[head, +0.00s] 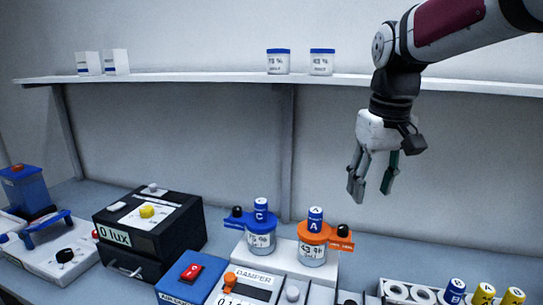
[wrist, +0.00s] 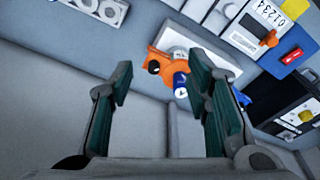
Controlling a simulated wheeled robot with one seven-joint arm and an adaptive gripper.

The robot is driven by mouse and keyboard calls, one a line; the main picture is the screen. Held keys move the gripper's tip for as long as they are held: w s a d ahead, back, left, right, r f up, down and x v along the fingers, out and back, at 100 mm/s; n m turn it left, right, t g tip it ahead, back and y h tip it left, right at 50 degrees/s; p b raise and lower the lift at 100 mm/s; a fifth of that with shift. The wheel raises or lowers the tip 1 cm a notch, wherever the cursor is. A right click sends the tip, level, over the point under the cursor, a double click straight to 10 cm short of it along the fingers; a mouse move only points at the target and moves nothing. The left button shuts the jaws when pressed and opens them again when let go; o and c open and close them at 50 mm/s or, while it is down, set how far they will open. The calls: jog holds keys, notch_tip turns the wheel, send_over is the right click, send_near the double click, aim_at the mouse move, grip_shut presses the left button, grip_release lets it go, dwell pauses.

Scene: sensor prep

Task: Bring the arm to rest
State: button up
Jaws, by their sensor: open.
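My gripper (head: 373,183) hangs in the air at the upper right of the head view, fingers pointing down. It is open and holds nothing. In the wrist view its two green-padded fingers (wrist: 163,100) stand apart with an empty gap between them. Below it is the bench, where an orange holder (head: 325,238) carries a jar (head: 312,253) with a blue-capped vial labelled A (head: 315,219) on top. Beside it a blue holder (head: 239,217) carries another jar (head: 262,242) with a vial labelled C (head: 261,211).
A wall shelf (head: 200,79) runs behind the arm, bearing two jars and two white boxes. On the bench are a black lux box (head: 150,232), a blue box with a red switch (head: 187,280), a damper unit (head: 245,289) and a rack (head: 400,291) with several vials at right.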

jog(key=s+f+m+t, duration=0.1)
jog(key=s+f, duration=0.1)
jog(key=s, duration=0.8)
jog(key=s+f+m+t, duration=0.1)
jog(key=s+f+t, duration=0.1)
jog(key=s, duration=0.9)
jog(key=shift+s+f, duration=0.3)
jog(key=shift+f, duration=0.5)
